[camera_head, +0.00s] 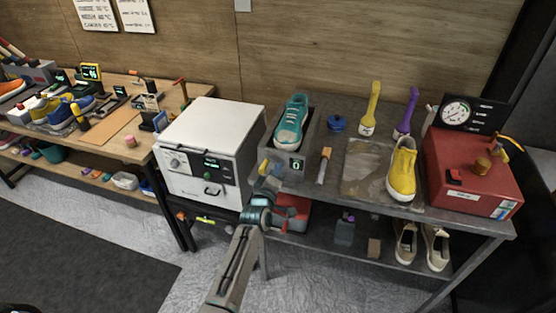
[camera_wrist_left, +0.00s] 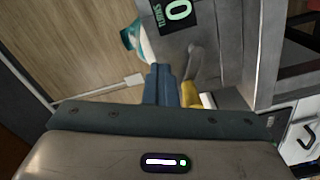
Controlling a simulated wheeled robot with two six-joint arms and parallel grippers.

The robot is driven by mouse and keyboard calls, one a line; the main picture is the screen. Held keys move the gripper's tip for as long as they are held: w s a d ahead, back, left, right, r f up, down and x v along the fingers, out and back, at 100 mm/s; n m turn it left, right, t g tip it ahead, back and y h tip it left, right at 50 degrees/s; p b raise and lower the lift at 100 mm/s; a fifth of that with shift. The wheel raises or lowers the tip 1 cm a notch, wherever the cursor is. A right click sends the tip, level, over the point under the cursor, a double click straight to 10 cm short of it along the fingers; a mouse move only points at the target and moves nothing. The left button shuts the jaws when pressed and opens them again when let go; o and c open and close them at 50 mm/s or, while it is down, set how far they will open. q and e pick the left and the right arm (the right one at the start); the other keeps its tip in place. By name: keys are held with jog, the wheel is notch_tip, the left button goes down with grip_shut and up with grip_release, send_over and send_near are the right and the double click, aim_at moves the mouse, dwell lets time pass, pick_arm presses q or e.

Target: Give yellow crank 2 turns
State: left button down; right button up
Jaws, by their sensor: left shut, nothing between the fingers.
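The yellow crank (camera_head: 264,167) is on the left side of a grey box (camera_head: 312,142), low and near its front corner. A teal sneaker (camera_head: 291,122) sits in the box. The box's counter (camera_head: 297,163) reads 0; in the left wrist view the counter (camera_wrist_left: 178,10) also shows 0, marked as turns. My left gripper (camera_head: 268,183) is shut and empty, just below and in front of the crank. In the left wrist view its blue fingers (camera_wrist_left: 162,84) are together, with the yellow crank handle (camera_wrist_left: 207,101) close beside them on the right. I cannot tell whether they touch. My right gripper is out of view.
A white oven-like box (camera_head: 210,150) stands close on the left. Beige shoes (camera_head: 406,243) are on the shelf below.

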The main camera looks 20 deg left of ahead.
pick_arm(q)
jog(key=shift+d, duration=0.15)
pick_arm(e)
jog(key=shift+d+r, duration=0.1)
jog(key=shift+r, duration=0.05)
pick_arm(q)
jog(key=shift+d+f, duration=0.3)
jog(key=shift+d, duration=0.45)
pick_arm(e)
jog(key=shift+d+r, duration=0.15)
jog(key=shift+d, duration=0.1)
pick_arm(q)
jog(key=shift+f, duration=0.1)
jog(key=shift+d+f, duration=0.5)
jog(key=shift+d, duration=0.15)
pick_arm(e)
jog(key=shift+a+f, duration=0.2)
pick_arm(q)
jog(key=c, duration=1.3)
grip_release()
jog(key=shift+s, duration=0.1)
